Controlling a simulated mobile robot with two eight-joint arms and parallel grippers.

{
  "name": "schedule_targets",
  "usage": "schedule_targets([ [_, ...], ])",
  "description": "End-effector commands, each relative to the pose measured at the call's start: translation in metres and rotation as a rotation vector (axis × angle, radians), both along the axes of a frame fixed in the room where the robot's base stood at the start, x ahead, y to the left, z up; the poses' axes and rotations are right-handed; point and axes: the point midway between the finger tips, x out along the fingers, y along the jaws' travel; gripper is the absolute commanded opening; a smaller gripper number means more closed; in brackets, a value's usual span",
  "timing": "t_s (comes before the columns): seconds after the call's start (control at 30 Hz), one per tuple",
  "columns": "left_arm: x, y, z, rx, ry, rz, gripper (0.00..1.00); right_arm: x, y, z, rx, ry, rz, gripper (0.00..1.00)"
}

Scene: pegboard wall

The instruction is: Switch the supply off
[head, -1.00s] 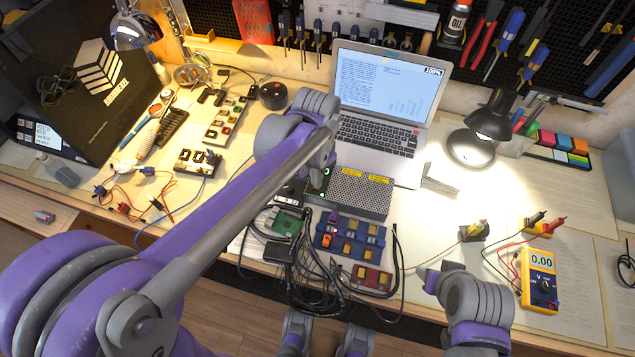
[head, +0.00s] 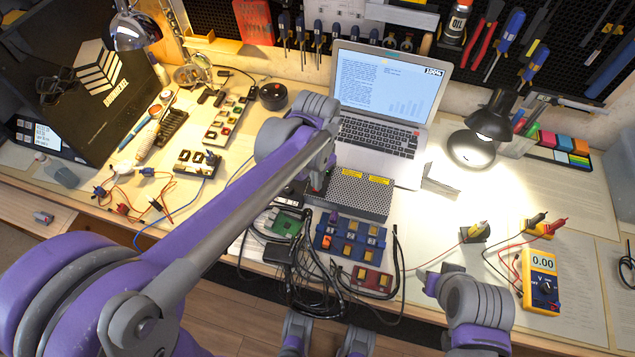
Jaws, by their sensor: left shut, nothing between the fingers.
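The supply, a grey perforated metal box (head: 358,193) with yellow labels on top, stands in front of the laptop. My left gripper (head: 317,183) is shut and empty at the supply's left end, close to or touching it. My arm and gripper hide most of that end, so I cannot see the switch clearly. No green light shows there. My right arm comes in at the lower right; its gripper end (head: 432,279) is over the table's front edge, away from the supply, and its fingers are not clear.
A laptop (head: 388,100) stands open behind the supply. A blue board (head: 349,238), a red board (head: 364,279) and a tangle of black cables (head: 300,270) lie in front.

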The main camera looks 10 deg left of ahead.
Motion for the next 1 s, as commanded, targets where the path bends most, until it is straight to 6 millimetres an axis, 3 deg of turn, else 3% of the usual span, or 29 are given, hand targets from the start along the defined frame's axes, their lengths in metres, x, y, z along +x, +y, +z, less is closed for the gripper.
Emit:
schedule_targets([
  [0.73,0.001,0.0,0.063,-0.001,-0.001,0.0,0.0,0.009,0.0,0.049,0.0,-0.019,0.0,0.5],
  [1.0,0.0,0.0,0.065,0.0,0.0,0.0,0.0,0.01,0.0,0.051,0.0,-0.02,0.0,0.5],
])
